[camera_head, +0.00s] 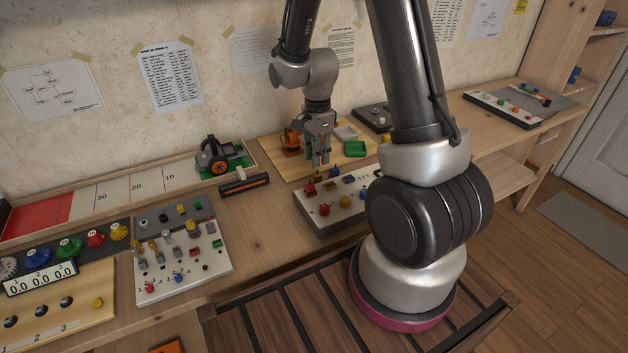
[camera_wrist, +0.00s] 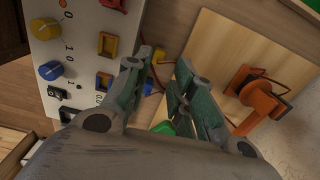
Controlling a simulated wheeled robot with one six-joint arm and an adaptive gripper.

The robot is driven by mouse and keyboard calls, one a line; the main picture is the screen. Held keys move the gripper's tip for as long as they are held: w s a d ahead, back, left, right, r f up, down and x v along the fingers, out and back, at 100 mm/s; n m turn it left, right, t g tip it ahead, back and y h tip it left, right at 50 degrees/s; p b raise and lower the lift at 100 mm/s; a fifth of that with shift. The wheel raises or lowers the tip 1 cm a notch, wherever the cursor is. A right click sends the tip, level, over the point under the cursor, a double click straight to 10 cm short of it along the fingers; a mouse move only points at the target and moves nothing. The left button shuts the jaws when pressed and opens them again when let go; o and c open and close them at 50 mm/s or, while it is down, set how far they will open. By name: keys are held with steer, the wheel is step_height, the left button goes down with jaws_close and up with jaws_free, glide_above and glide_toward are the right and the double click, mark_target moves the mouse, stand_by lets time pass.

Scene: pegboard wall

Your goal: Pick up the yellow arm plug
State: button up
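The white control panel (camera_wrist: 78,18) carries yellow and blue knobs and coloured sockets.
An orange model arm (camera_wrist: 258,105) stands on a wooden board (camera_wrist: 225,40) close to my fingers; it also shows in the head view (camera_head: 292,142). A second panel (camera_head: 190,262) with several plugs stands at left.

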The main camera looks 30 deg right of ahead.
mark_target(318, 175)
step_height(318, 175, down, 8)
steer(key=shift+s+r, duration=0.1)
steer(key=c, duration=0.5)
